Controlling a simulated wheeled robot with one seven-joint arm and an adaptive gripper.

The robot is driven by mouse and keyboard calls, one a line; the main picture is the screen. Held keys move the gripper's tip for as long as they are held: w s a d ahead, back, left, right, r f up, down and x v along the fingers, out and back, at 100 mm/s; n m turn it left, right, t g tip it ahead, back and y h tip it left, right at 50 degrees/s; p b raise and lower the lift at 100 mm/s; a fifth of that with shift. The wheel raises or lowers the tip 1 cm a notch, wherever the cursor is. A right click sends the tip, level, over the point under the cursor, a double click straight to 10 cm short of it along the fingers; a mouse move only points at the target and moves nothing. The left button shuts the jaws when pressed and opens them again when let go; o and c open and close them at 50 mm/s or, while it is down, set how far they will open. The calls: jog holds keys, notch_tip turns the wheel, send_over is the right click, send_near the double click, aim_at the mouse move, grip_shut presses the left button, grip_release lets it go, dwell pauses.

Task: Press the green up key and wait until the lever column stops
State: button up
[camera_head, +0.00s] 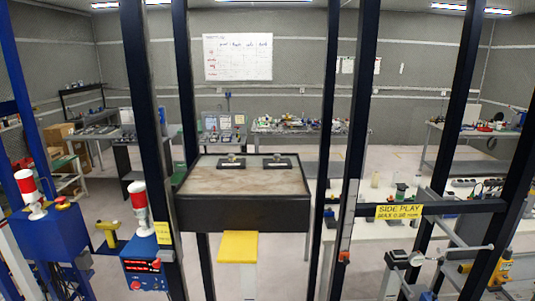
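I cannot make out a green up key for certain. A blue control box (146,273) with red displays, a red button and a red-and-white lamp stands at the lower left. My gripper is not in view.
Dark upright posts (335,110) cross the view. A dark-sided table (245,213) with two small fixtures stands in the centre, with a yellow-topped white post (238,246) before it. A yellow "SIDE PLAY" sign (399,211) hangs on a crossbar. Workbenches line the walls.

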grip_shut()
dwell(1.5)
